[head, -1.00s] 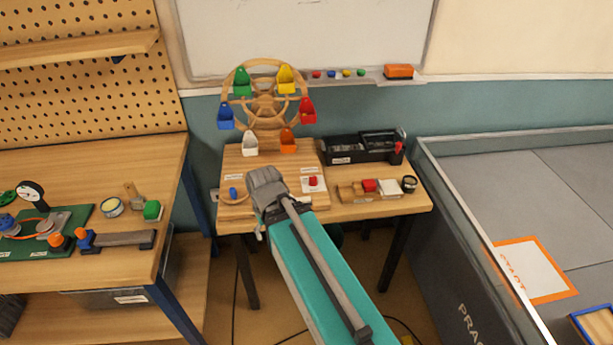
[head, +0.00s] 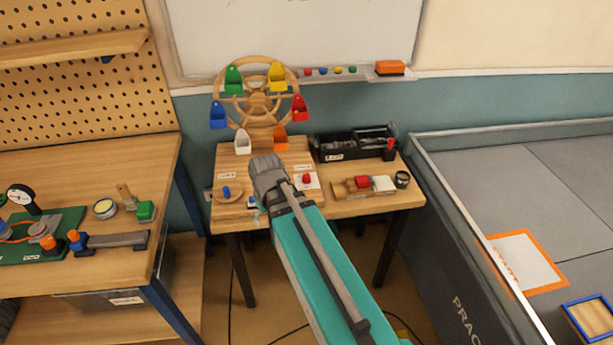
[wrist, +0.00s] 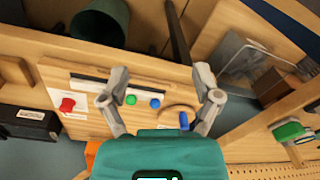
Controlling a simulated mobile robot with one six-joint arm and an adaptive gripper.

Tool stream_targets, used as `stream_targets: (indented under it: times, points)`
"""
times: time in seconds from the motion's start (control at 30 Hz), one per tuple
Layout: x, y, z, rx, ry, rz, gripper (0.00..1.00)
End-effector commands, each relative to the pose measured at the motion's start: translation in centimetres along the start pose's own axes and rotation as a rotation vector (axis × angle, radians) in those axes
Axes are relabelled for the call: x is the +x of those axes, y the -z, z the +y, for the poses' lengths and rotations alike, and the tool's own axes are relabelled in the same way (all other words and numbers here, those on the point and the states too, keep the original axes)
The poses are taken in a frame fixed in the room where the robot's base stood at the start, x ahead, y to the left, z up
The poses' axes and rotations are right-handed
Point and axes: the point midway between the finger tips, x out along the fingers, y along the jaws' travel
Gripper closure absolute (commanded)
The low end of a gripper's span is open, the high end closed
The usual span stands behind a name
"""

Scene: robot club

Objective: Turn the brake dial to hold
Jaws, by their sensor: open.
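The brake dial seems to be the round wooden dial with a blue knob (head: 227,192) at the left of the wooden board (head: 232,160); its label is too small to read. The dial also shows in the wrist view (wrist: 183,121), close to my right-hand finger and partly behind it. My gripper (head: 267,163) is over the board, to the right of the dial. In the wrist view my gripper (wrist: 160,78) is open with its fingers wide apart, and nothing is held. Between the fingers a green button (wrist: 131,100) and a blue button (wrist: 155,103) show on the board.
A red knob (head: 306,178) sits on a white plate right of my gripper. A wooden wheel (head: 258,95) with coloured cups stands behind. A workbench (head: 85,170) is at the left.

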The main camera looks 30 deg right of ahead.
Motion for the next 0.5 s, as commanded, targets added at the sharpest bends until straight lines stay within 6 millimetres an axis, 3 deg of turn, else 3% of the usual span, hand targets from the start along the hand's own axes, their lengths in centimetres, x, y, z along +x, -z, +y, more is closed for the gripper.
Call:
stream_targets:
  times: [0.03, 0.2, 0.5]
  points:
    - [-0.2, 1.4, 1.2, -0.014, 0.011, 0.013, 0.19]
    - [-0.7, 5.0, 5.5, -0.097, 0.048, 0.071, 0.19]
    - [-1.8, 10.4, 14.9, -0.247, 0.077, 0.199, 0.19]
